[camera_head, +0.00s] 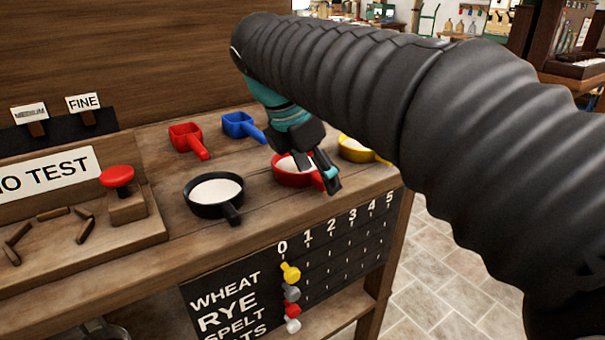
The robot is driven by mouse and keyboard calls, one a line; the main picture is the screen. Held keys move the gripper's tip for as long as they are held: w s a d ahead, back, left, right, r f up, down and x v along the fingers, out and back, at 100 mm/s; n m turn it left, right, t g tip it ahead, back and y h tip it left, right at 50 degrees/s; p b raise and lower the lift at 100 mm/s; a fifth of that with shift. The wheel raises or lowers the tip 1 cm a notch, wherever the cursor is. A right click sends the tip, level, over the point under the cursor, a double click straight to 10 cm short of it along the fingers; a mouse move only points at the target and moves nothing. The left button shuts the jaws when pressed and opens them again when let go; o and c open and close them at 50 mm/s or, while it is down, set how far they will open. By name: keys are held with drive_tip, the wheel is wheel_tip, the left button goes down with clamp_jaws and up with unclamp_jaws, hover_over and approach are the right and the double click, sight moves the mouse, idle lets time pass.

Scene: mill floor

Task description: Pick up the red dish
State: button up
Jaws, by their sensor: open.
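The red dish (289,179) is a round, shallow pan with white contents, standing on the wooden bench near its front edge. My gripper (331,180) is open, with its fingers pointing down at the right side of the red dish. The fingers and wrist cover part of the dish's rim and its right side. I cannot tell whether the fingers touch the dish or straddle a part of it.
A black dish (204,205) with white contents stands left of the red one, a yellow dish (378,155) right. Behind are a red scoop (186,138) and a blue scoop (240,125). A red button (117,177) and a tally board (215,305) are at left and front.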

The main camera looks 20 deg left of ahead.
clamp_jaws()
drive_tip(key=shift+r, duration=0.15)
